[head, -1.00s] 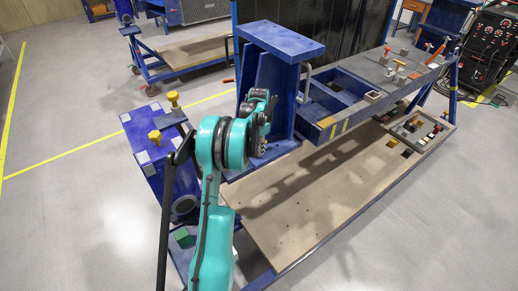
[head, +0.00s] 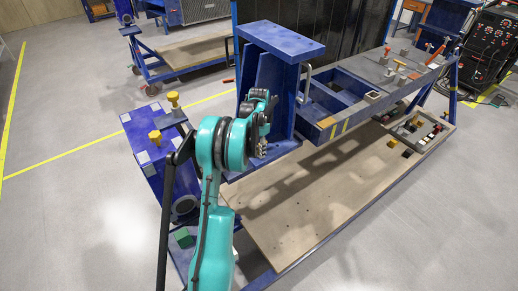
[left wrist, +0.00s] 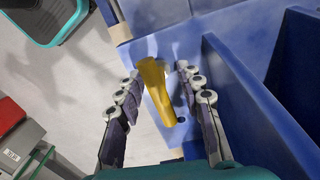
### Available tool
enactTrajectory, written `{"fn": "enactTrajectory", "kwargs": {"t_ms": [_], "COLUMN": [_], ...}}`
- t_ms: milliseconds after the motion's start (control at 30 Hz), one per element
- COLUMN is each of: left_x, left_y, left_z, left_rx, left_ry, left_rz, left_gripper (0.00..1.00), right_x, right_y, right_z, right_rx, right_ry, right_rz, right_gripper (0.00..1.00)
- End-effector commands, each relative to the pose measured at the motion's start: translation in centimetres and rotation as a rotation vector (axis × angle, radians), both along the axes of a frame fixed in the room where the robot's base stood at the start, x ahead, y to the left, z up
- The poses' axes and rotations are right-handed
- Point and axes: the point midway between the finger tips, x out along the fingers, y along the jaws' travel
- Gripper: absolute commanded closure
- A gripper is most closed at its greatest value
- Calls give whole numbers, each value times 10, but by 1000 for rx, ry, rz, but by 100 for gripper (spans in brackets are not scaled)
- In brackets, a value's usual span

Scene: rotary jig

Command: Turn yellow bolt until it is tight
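In the left wrist view a yellow bolt (left wrist: 158,92) with a long head stands on a blue plate (left wrist: 172,48). My left gripper (left wrist: 158,74) is open, with one finger on each side of the bolt. Gaps show between the bolt and both fingers. In the head view my left gripper (head: 263,148) is low in front of the blue upright bracket (head: 282,45). I cannot make out the bolt there; the gripper and arm appear to hide it. My right gripper is in neither current view.
Two other yellow bolts (head: 173,99) (head: 155,137) are on the blue stand at the left. Blue bracket walls (left wrist: 270,110) rise close to the right of my left gripper. A tool-covered bench (head: 390,75) is at the right. Open floor lies at the left.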

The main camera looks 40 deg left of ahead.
Motion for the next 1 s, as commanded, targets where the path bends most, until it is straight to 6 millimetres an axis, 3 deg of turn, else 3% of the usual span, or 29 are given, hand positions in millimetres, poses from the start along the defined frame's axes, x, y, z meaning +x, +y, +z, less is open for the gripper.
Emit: {"fn": "enactTrajectory", "kwargs": {"t_ms": [167,633,800,1000], "left_x": [0,0,0,0], "left_y": [0,0,0,0], "left_z": [11,103,118,120], "left_rx": [0,0,0,0], "left_ry": [0,0,0,0], "left_rz": [0,0,0,0], "left_gripper": [63,63,63,63], "right_x": [0,0,0,0], "right_y": [0,0,0,0], "right_z": [0,0,0,0], "right_rx": [0,0,0,0], "right_ry": [0,0,0,0], "right_rz": [0,0,0,0], "right_gripper": [100,100,100,100]}}
